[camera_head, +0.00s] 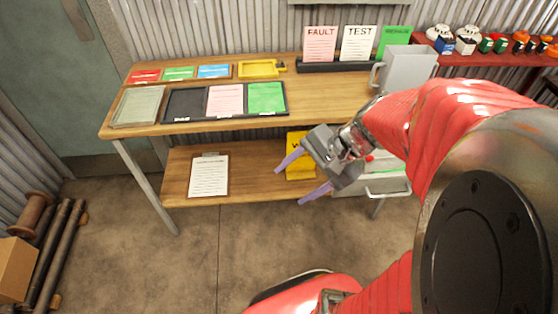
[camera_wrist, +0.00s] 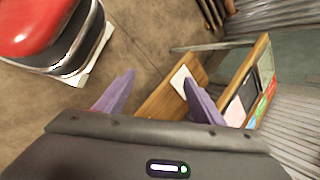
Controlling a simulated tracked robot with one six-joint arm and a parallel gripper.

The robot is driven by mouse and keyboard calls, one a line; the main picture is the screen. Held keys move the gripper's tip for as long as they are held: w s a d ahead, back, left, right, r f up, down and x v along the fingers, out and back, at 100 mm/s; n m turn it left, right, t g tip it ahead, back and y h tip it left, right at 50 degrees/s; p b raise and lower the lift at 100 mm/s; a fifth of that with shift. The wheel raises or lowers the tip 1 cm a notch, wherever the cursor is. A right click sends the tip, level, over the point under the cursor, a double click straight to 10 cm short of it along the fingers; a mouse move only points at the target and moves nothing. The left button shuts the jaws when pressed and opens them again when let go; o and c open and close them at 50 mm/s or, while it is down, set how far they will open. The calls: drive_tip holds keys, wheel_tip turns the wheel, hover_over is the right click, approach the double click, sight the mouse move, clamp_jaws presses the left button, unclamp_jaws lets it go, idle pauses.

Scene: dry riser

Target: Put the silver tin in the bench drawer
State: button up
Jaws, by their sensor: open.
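My gripper (camera_head: 290,185) is open and empty, its purple fingers pointing left in front of the bench's lower shelf. In the wrist view its fingers (camera_wrist: 158,78) are spread, with floor and the bench's edge beyond. The bench drawer (camera_head: 388,187) is a pale grey box with a bar handle under the right end of the bench, right of my gripper. My arm hides part of it, and I cannot tell how far out it is. I cannot make out a silver tin in either view.
The wooden bench (camera_head: 310,95) carries trays, coloured cards and a yellow frame (camera_head: 258,68). A clipboard (camera_head: 209,175) and a yellow item (camera_head: 298,160) are on its lower shelf. A red shelf with several small tins (camera_head: 467,40) is at the back right.

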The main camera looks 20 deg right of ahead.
drive_tip(key=s+a+r+n+t+h, duration=0.1)
drive_tip(key=s+a+r+n+h, duration=0.1)
drive_tip(key=r+n, duration=0.3)
drive_tip(key=s+a+r+n+t+h, duration=0.1)
drive_tip(key=s+a+r+n+h, duration=0.1)
drive_tip(key=n, duration=0.5)
wheel_tip(320, 180, up, 3)
drive_tip(key=shift+s+a+f+n+h, duration=0.1)
drive_tip(key=shift+s+a+n+h, duration=0.3)
drive_tip(key=shift+h, duration=0.3)
drive_tip(key=shift+c, duration=0.6)
